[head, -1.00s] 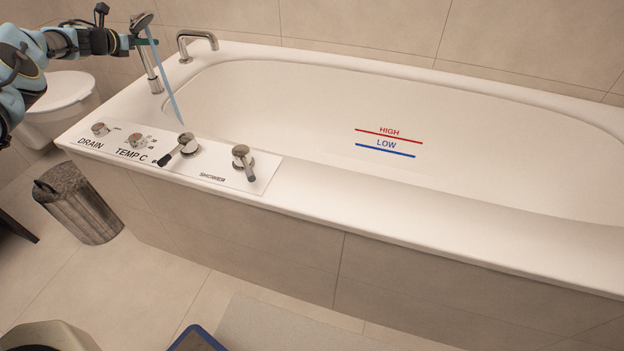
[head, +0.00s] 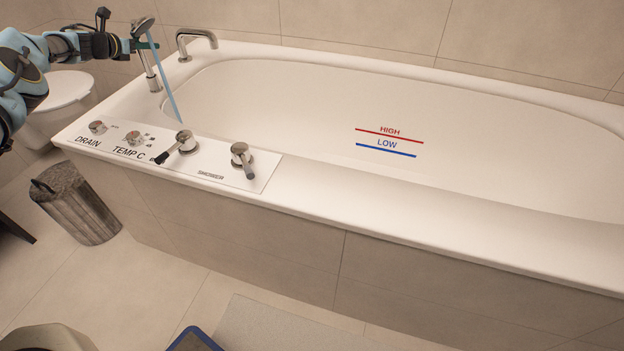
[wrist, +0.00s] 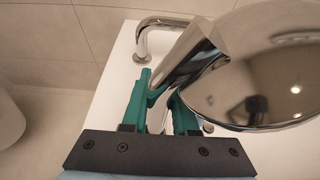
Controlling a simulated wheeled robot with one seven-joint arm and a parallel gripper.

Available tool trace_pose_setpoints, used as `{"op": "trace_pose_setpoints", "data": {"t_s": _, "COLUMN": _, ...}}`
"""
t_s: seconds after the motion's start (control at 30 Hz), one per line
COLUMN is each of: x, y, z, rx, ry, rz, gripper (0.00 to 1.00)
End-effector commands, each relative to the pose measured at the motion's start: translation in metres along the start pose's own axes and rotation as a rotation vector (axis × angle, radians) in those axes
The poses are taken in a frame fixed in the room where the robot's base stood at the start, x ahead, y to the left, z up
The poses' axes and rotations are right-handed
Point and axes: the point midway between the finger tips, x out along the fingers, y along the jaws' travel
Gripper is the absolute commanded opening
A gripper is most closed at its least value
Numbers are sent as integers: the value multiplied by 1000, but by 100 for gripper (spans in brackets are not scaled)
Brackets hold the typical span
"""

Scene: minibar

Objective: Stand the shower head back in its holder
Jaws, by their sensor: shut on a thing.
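The chrome shower head (head: 143,26) is above the far left corner of the tub. My gripper (head: 143,44) is shut on its handle. In the wrist view, the round shower head (wrist: 255,75) fills the right side, and its handle (wrist: 187,62) passes between the green fingers of my gripper (wrist: 162,105). A chrome post (head: 152,79) rises from the tub rim directly below the gripper, in line with the handle. My fingers hide where the handle and post meet, so I cannot tell if the handle is seated. A thin light-blue stream (head: 165,82) runs from the shower head into the tub.
A chrome spout (head: 195,38) stands just right of the post and also shows in the wrist view (wrist: 155,24). The control panel (head: 225,168) with knobs and levers lies on the near rim. A toilet (head: 62,105) and bin (head: 77,203) are at left.

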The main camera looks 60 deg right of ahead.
Motion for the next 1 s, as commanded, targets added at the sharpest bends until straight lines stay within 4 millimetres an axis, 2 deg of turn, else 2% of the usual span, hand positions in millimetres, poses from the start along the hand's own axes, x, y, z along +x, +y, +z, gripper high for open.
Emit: {"op": "trace_pose_setpoints", "data": {"t_s": 1.0, "x": 8, "y": 0, "z": -18, "rx": 0, "ry": -1, "rz": 0, "gripper": 0}}
